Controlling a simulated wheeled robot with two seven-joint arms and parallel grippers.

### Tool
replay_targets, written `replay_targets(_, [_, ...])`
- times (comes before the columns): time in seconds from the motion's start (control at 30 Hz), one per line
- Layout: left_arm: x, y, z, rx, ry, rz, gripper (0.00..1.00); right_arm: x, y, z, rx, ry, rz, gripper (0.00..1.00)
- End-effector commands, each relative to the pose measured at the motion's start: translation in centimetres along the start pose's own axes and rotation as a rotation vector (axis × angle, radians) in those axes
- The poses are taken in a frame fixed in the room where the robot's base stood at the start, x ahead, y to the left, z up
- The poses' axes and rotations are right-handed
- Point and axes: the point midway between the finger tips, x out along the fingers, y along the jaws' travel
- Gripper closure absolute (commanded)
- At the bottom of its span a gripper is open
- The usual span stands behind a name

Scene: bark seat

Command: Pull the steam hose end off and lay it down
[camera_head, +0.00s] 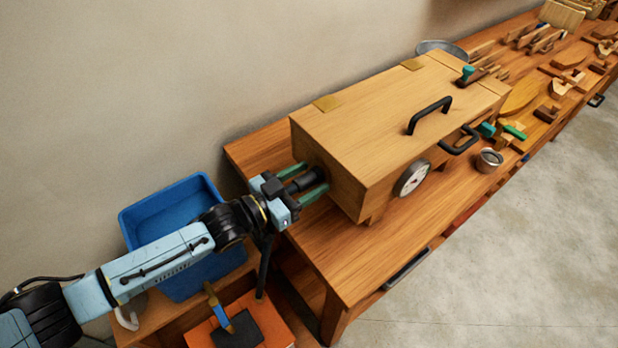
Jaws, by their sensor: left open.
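The wooden steam box (400,125) lies on the bench, with a black handle on its lid and a round dial on its front. The black steam hose end (303,181) sits at the box's left end wall; I cannot tell how deep it is seated. My left gripper (314,181) reaches in from the left, open, with one green finger on each side of the hose end. Whether the fingers touch it cannot be told. The black hose (265,265) hangs down behind my gripper toward the low shelf. My right gripper does not show.
A blue bin (172,212) stands below my left arm. An orange unit with a dark top (247,332) is at the bottom. A metal cup (489,160) and wooden tools crowd the bench's right part. Bare bench top (330,262) lies in front of the box's left end.

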Motion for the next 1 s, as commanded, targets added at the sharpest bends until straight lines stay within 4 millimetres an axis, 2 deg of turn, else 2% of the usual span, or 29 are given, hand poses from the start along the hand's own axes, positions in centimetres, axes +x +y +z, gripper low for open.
replay_targets(0.23, [0.0,0.01,0.0,0.0,0.0,0.0,0.44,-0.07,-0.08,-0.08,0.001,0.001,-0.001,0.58])
replay_targets(0.67, [0.0,0.01,0.0,0.0,0.0,0.0,1.0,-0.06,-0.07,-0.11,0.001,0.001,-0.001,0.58])
replay_targets(1.0, [-0.81,-0.03,-0.07,0.0,-0.001,-0.001,1.0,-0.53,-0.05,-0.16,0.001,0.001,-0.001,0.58])
